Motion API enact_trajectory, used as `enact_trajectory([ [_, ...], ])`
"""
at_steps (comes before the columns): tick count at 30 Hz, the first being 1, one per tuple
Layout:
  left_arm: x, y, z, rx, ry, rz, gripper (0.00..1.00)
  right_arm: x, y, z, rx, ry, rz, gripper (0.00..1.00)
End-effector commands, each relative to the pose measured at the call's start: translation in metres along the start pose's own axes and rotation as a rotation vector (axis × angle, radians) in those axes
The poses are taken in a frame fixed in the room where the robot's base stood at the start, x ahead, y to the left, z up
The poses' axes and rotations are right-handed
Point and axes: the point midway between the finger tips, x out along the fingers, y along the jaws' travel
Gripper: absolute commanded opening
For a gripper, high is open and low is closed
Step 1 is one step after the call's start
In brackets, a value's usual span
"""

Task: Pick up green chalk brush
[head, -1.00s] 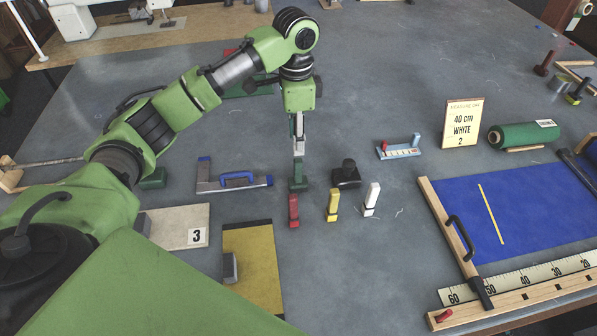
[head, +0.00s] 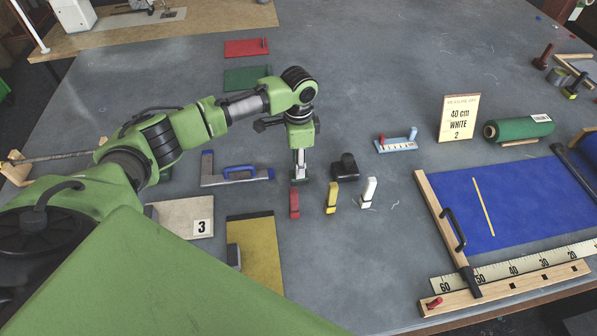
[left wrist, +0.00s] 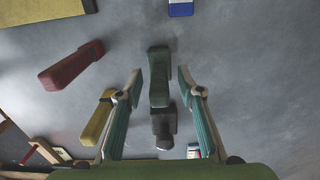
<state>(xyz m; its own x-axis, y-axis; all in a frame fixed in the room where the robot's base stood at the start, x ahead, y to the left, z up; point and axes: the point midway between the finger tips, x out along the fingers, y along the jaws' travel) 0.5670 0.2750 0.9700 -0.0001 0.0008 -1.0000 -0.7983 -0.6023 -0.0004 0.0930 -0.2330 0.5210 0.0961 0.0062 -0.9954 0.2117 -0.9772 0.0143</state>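The green chalk brush (left wrist: 158,75) lies on the grey table, seen in the left wrist view between my left gripper's two fingers. My left gripper (left wrist: 160,85) is open, one finger on each side of the brush, with visible gaps. In the head view my left gripper (head: 299,178) points down, low over the table, just behind the red brush (head: 294,202). I cannot make out the green brush there; the gripper seems to cover it. My right gripper is not in view.
A black knobbed object (head: 345,168) stands close right of the gripper. A blue-handled square tool (head: 238,175) lies left. A yellow mat (head: 256,262) and a board marked 3 (head: 180,217) lie nearer. A blue canvas (head: 520,205) is at right.

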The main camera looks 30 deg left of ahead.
Motion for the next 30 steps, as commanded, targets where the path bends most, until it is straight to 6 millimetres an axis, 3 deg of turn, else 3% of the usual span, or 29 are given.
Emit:
enact_trajectory([
  [3, 0.0, 0.0, 0.0, 0.0, 0.0, 0.0, 0.35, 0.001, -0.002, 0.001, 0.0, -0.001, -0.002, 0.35],
  [7, 0.0, 0.0, 0.0, 0.001, 0.0, 0.0, 0.04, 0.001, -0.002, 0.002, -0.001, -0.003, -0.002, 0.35],
  [8, 0.0, 0.0, 0.0, 0.001, 0.0, 0.0, 0.0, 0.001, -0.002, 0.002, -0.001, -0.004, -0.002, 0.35],
  [23, -0.006, 0.0, -0.001, 0.001, 0.002, -0.001, 0.0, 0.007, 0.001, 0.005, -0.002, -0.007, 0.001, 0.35],
  [30, -0.038, -0.005, -0.009, 0.0, 0.007, -0.003, 0.0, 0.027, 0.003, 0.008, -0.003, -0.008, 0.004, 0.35],
])
